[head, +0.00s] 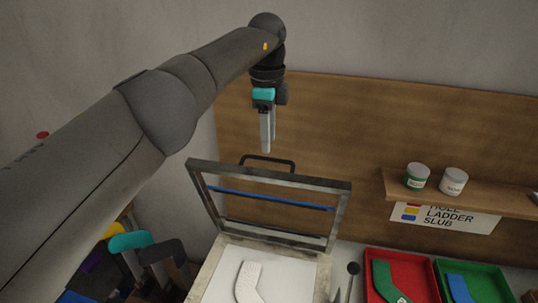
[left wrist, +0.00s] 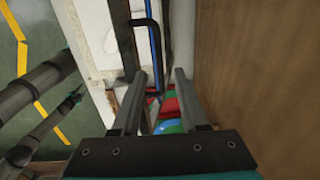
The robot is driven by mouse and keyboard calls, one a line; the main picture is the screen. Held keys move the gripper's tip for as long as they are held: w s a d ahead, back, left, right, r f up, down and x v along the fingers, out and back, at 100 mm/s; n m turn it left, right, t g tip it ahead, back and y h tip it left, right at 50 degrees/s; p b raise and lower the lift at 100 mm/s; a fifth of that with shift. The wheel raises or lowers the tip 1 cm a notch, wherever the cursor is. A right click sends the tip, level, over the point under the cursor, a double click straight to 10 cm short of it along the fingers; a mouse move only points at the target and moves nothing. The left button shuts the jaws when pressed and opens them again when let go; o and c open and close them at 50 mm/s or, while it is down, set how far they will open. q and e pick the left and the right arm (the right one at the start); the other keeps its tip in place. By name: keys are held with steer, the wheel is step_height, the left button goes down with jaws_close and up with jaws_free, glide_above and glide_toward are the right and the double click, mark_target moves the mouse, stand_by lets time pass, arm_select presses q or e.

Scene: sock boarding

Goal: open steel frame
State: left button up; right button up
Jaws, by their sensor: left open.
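The steel frame (head: 338,215) is a grey rectangular frame with a blue bar across it. It stands tilted up from the white bed (head: 285,268) in the head view, with its dark handle (head: 268,160) on the top edge. The handle also shows in the left wrist view (left wrist: 158,38), ahead of the fingertips. My left gripper (head: 267,150) points down just above the handle, open and empty. It appears apart from the frame.
A white sock-shaped piece (head: 250,282) lies on the bed. A red tray (head: 400,262) and a green tray (head: 478,270) stand at the right. Two cans (head: 417,176) sit on a wooden shelf (head: 480,196). A wooden back panel (head: 330,120) stands close behind the gripper. Coloured tools crowd the lower left.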

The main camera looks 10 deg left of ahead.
arm_select(q)
step_height(320, 180, up, 10)
steer(key=p, duration=0.3)
steer(key=shift+s+f, duration=0.25)
steer(key=shift+s, duration=0.05)
